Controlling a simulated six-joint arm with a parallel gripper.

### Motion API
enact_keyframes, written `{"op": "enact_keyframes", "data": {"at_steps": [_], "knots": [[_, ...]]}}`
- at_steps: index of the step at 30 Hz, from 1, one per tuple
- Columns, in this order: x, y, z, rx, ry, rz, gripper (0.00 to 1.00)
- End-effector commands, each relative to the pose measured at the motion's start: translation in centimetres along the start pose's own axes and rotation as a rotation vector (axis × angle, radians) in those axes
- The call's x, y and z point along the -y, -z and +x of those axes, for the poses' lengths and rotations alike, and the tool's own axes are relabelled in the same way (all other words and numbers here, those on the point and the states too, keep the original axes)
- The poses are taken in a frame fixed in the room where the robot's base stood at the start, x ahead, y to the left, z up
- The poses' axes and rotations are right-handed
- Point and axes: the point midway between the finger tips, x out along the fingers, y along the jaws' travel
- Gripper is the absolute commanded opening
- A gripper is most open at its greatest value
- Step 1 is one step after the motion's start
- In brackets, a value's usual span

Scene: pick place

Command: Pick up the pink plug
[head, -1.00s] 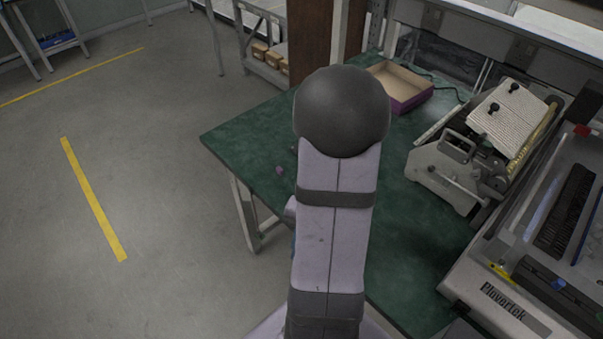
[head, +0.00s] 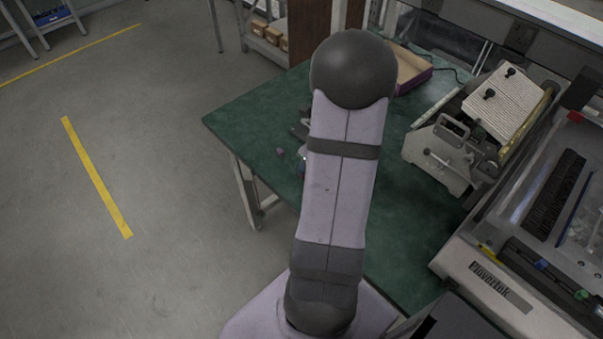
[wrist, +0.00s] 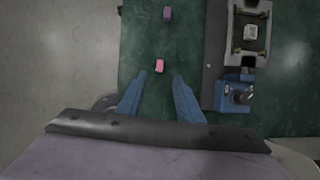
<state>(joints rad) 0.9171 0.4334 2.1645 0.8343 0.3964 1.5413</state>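The pink plug (wrist: 160,65) is a small pink block lying on the green table in the wrist view, just ahead of my fingertips. My gripper (wrist: 160,76) is open, with its two blue fingers spread to either side and nothing between them. The plug lies in line with the gap, and I cannot tell the height between it and the fingers. In the head view my own arm hides most of the gripper, and I cannot make out the pink plug for sure.
A small purple block (wrist: 167,13) lies beyond the plug. A grey fixture (wrist: 209,70) with a blue clamp (wrist: 238,96) stands close on the right. An open-topped box (head: 412,70) and machines (head: 500,100) occupy the table's back and right. The table's left part is clear.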

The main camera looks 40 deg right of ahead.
Motion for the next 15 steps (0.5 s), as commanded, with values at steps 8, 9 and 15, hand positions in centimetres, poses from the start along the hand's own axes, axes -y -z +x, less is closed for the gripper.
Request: {"op": "enact_keyframes", "data": {"at_steps": [8, 9, 15], "knots": [[-0.1, 0.1, 1.4, -0.001, -0.003, 0.002, 0.33], [-0.1, 0.1, 1.8, -0.002, -0.003, 0.002, 0.33], [0.0, 0.0, 2.2, 0.000, -0.001, 0.000, 0.33]]}}
